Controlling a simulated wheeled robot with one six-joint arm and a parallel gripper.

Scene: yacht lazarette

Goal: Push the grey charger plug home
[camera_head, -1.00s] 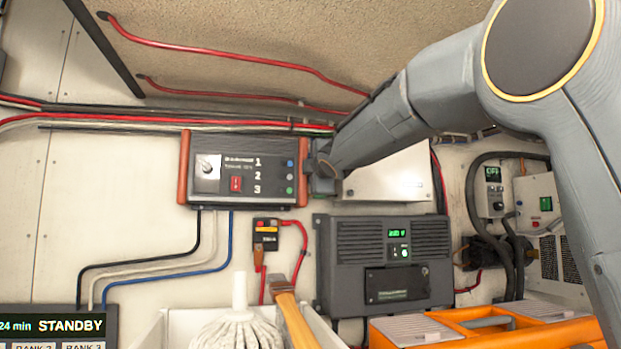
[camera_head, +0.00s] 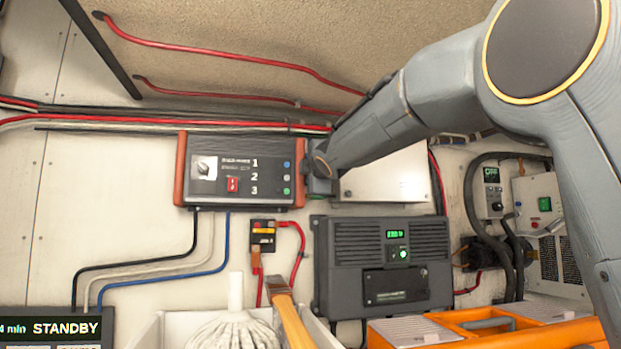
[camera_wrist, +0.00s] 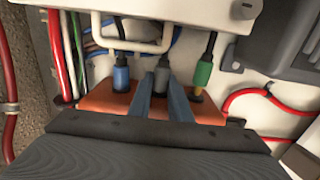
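The charger (camera_head: 218,182) is a dark box with orange-red ends on the wall, left of centre in the head view. In the wrist view its orange end (camera_wrist: 98,99) carries three plugs side by side. The grey charger plug (camera_wrist: 161,78) is in the middle, with a blue plug (camera_wrist: 121,76) to its left and a green and yellow plug (camera_wrist: 203,75) to its right. My gripper (camera_wrist: 161,90) has a finger close against each side of the grey plug. In the head view my gripper (camera_head: 320,180) is at the charger's right end. The grey plug's base is partly hidden.
A white box (camera_head: 385,178) is close to the right of my gripper. A dark inverter (camera_head: 350,262) is below it. A white bar (camera_wrist: 125,46) and cables pass near the plugs. An orange toolbox (camera_head: 480,330) and a mop (camera_head: 232,330) are lower down.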

